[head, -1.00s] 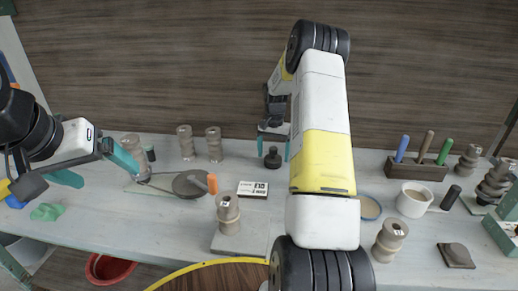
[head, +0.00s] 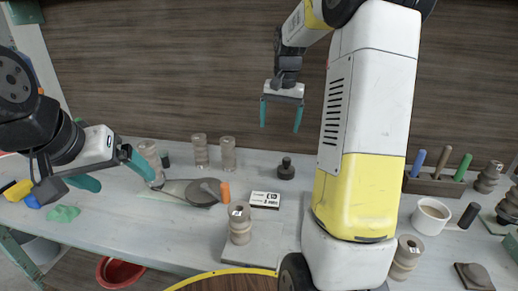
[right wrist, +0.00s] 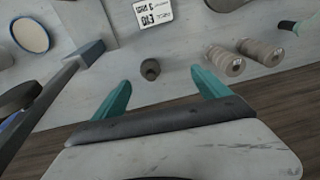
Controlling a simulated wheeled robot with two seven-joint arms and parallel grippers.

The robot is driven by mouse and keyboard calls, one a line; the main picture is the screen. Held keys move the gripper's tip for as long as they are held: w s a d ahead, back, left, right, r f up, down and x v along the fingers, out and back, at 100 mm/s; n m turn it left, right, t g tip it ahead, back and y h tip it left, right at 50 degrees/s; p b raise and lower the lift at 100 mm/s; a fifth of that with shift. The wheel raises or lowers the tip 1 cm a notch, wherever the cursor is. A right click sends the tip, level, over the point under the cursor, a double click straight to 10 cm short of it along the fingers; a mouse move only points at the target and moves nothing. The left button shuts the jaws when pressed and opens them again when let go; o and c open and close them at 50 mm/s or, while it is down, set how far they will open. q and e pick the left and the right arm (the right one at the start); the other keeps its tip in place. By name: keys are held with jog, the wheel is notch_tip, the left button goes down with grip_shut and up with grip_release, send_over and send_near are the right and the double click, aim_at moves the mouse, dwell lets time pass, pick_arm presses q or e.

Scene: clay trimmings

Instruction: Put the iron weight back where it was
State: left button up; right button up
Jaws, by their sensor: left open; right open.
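The iron weight (head: 286,169) is a small dark knobbed cylinder standing upright on the table near the back wall. In the right wrist view it (right wrist: 150,69) shows from above, between and beyond the fingertips. My right gripper (head: 281,116) is open and empty, raised well above and behind the weight, not touching it. It also shows in the right wrist view (right wrist: 163,85). My left gripper (head: 118,180) is open at the left, near a spool, with nothing visible between its fingers.
A white printed card (head: 265,199) lies in front of the weight. A grey trowel-like tool (head: 190,191) lies left of it. Several spools (head: 228,153) stand around. A cup (head: 431,216) and a wooden tool block (head: 434,184) are at right.

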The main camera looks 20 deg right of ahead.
jog(key=s+a+r+n+t, duration=0.1)
jog(key=s+a+r+n, duration=0.2)
jog(key=s, duration=0.4)
jog(key=s+a+r+t, duration=0.1)
jog(key=s+a+r, duration=0.3)
jog(key=s, duration=0.3)
jog(key=s+a+f+n+t+y, duration=0.1)
jog(key=s+a, duration=0.1)
jog(key=s, duration=0.4)
jog(key=s+a+f+n+t+y, duration=0.1)
jog(key=s+a, duration=0.1)
jog(key=s, duration=0.4)
jog(key=shift+a+n, duration=0.25)
jog(key=shift+n, duration=0.15)
jog(key=shift+s, duration=0.1)
